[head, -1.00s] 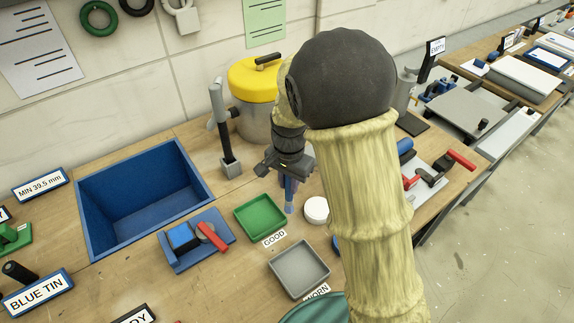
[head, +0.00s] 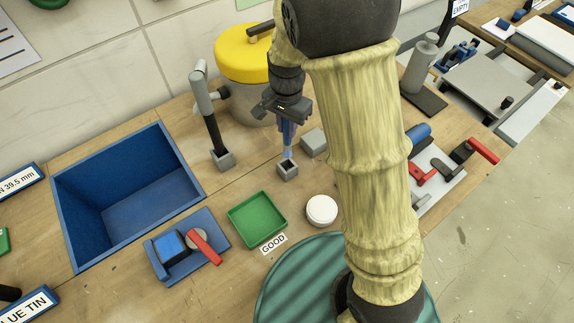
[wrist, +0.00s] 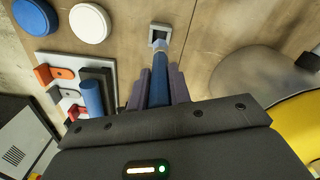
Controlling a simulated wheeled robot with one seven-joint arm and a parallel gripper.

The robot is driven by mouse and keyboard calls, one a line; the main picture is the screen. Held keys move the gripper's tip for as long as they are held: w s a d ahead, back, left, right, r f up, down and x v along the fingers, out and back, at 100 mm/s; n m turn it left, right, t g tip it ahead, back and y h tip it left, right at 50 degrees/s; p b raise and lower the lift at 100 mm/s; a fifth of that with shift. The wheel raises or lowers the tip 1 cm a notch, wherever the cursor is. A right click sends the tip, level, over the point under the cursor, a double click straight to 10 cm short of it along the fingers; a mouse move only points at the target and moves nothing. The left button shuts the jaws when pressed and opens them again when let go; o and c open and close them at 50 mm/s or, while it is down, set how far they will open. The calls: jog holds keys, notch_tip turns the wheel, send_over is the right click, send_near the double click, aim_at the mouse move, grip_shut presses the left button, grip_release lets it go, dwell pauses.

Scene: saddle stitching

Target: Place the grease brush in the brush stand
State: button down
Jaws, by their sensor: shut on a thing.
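The grease brush (head: 288,142) has a blue handle and a pale tip, and it hangs tip down from my gripper (head: 286,124). My gripper is shut on its handle. The brush stand (head: 288,172) is a small grey square socket on the bench, directly below the brush. The pale tip is at the socket's opening; I cannot tell whether it is just above or slightly inside. In the wrist view the blue handle (wrist: 160,80) shows between my fingers, and the stand (wrist: 159,34) lies just past the tip.
A grey block (head: 313,141) stands close behind and right of the stand. A grey-headed tool in its holder (head: 222,160) is to the left. A yellow-lidded pot (head: 247,95) is behind. A green tray (head: 257,219) and white round lid (head: 321,210) are in front.

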aim_at(287, 148)
jog(key=shift+s+r, duration=0.1)
jog(key=shift+s, duration=0.05)
jog(key=shift+f+p, duration=0.65)
jog(key=shift+f, duration=2.3)
jog(key=shift+f+p, duration=0.5)
jog(key=shift+f, duration=1.6)
jog(key=shift+f, duration=0.15)
jog(key=c, duration=1.3)
grip_release()
